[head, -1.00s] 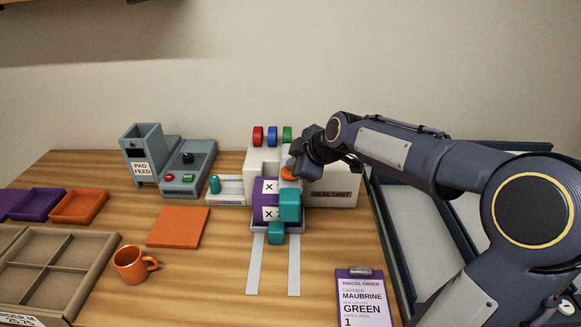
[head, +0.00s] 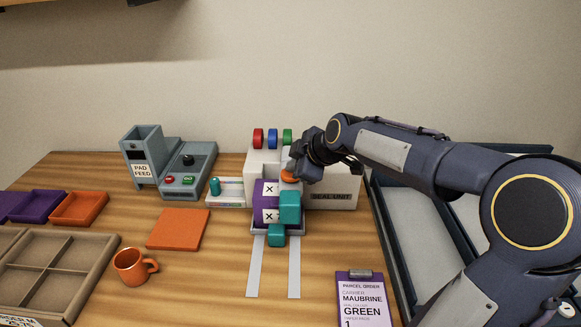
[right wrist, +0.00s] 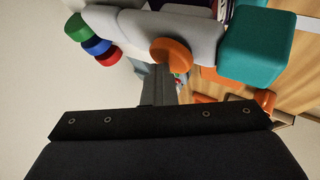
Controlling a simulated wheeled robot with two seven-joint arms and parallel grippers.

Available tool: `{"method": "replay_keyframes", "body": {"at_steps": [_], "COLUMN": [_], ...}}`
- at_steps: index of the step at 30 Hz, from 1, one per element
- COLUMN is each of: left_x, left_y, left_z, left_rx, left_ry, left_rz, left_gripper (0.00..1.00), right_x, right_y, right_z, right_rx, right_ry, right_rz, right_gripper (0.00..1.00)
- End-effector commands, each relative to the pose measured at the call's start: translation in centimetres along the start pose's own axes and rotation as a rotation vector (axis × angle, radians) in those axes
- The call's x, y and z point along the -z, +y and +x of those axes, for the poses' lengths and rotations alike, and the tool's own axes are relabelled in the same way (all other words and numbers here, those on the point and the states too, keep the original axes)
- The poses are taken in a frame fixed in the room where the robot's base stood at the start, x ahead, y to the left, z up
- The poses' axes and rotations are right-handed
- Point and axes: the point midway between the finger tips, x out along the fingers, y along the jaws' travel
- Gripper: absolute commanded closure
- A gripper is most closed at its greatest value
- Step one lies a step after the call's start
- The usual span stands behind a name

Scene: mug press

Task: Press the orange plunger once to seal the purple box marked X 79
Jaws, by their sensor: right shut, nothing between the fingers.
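The purple box (head: 262,189) with white X labels sits in the seal unit (head: 333,197), on a grey carriage at the rail ends. The orange plunger (head: 287,176) is a round knob above the box, partly hidden by my right gripper (head: 292,167). My left gripper is out of view.
Red, blue and green rollers (head: 272,136) top the unit. The pad feed (head: 143,160), an orange pad (head: 178,229), an orange mug (head: 132,265) and trays (head: 80,208) are to the left. A clipboard (head: 361,298) lies at front right. Two pale rails run toward me.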

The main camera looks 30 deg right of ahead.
Motion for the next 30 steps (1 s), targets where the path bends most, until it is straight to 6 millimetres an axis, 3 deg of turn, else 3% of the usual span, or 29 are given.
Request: {"method": "replay_keyframes", "body": {"at_steps": [22, 30], "left_x": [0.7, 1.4], "left_y": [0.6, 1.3], "left_z": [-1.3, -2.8], "left_rx": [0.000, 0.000], "left_ry": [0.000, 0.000], "left_rz": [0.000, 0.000], "left_gripper": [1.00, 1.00], "right_x": [1.2, 2.5], "right_y": [1.1, 2.4], "right_z": [-1.7, -3.5], "right_rx": [0.002, 0.001], "right_ry": [0.001, 0.001], "right_rz": [-0.001, -0.001], "right_gripper": [1.00, 1.00]}}
